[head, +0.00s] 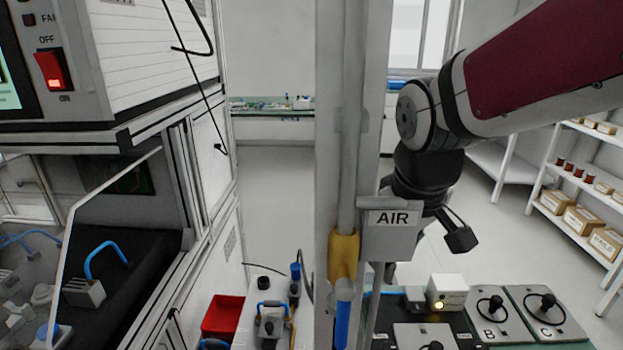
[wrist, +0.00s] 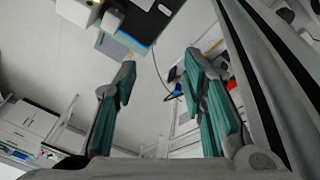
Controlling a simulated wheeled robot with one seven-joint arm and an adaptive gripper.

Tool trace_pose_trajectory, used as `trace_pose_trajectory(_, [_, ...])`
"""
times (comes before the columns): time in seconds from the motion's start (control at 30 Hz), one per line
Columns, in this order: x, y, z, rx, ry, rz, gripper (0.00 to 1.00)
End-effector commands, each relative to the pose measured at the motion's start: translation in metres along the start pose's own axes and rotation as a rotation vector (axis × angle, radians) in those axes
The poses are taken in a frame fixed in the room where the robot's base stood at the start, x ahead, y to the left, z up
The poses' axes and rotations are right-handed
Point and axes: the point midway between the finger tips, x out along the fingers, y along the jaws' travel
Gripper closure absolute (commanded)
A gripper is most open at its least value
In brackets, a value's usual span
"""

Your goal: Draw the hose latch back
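A grey box labelled AIR (head: 391,222) is fixed to the upright post in the middle of the head view. Beside it, a yellow sleeve (head: 343,257) sits around the pipe on the post, with a blue hose (head: 342,318) below it. I cannot tell for sure which part is the hose latch. My gripper (head: 452,232) is behind and right of the AIR box, partly hidden by it and apart from the sleeve. In the wrist view my gripper (wrist: 160,78) has its two green-padded fingers wide apart, with nothing held between them.
A red bin (head: 222,316) is low at the left of the post. Black-knobbed plates (head: 493,315) and a white box (head: 447,292) lie on the bench at the lower right. A test cabinet with a red switch (head: 52,70) stands left. Shelves (head: 590,210) stand right.

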Motion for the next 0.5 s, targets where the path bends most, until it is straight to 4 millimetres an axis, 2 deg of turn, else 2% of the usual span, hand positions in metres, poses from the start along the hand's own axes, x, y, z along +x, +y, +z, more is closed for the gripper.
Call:
trace_pose_trajectory(0.37, [0.046, -0.006, -0.044, -0.133, 0.012, -0.06, 0.62])
trace_pose_trajectory(0.5, [0.071, -0.012, -0.066, -0.198, 0.026, -0.1, 0.62])
